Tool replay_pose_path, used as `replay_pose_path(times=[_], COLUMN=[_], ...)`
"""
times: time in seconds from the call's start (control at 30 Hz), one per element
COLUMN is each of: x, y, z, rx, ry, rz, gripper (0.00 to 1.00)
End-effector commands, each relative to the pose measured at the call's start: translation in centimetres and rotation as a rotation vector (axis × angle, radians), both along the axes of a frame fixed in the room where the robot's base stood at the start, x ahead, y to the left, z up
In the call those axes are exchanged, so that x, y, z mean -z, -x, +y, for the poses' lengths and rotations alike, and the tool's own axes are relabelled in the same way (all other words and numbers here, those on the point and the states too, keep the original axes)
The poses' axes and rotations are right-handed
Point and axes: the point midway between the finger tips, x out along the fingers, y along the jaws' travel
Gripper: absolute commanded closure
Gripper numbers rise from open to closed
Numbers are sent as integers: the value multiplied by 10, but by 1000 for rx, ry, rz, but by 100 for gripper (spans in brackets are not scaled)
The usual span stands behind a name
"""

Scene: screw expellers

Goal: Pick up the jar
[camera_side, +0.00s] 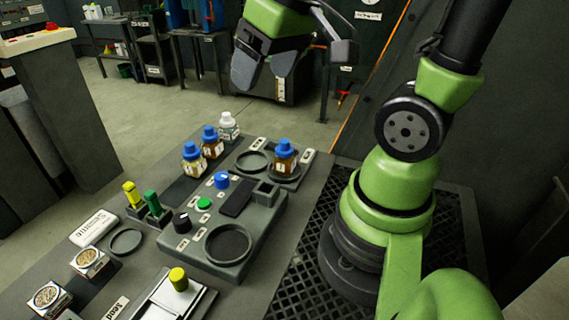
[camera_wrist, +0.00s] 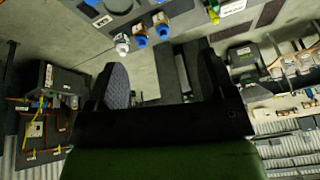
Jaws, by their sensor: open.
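Several jars stand on the bench. An amber jar with a blue cap (camera_side: 285,158) sits on a round plate at the right. Two more blue-capped jars (camera_side: 192,160) (camera_side: 211,143) and a white-capped jar (camera_side: 228,127) stand in a slanting row to its left. In the wrist view, a white-capped jar (camera_wrist: 122,44) and two blue-capped jars (camera_wrist: 141,39) (camera_wrist: 163,30) show near the top, beyond the fingers. My gripper (camera_side: 264,72) is open and empty, raised above and behind the jars, apart from them. It also shows in the wrist view (camera_wrist: 163,78).
A control panel with knobs and a round dish (camera_side: 228,245) fills the bench's middle. Yellow and green cylinders (camera_side: 132,194) (camera_side: 152,203) stand at left. Small boxes (camera_side: 90,262) and a yellow-topped device (camera_side: 178,280) are in front. Open floor (camera_side: 150,105) lies behind the bench.

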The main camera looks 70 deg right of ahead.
Motion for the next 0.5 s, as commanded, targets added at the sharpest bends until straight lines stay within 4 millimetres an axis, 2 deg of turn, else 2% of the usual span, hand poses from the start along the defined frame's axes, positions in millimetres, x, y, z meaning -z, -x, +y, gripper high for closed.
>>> replay_pose_path(times=[0.03, 0.13, 0.3, 0.4, 0.5], x=[14, 41, 90, 113, 127], y=[-8, -18, -21, -18, -15], z=[-15, -43, -85, -101, -110], rx=[-10, -56, -147, -192, -221], ry=[21, 56, 69, 60, 52], rz=[62, 157, 297, 350, 380], gripper=[23, 23, 23, 23, 23])
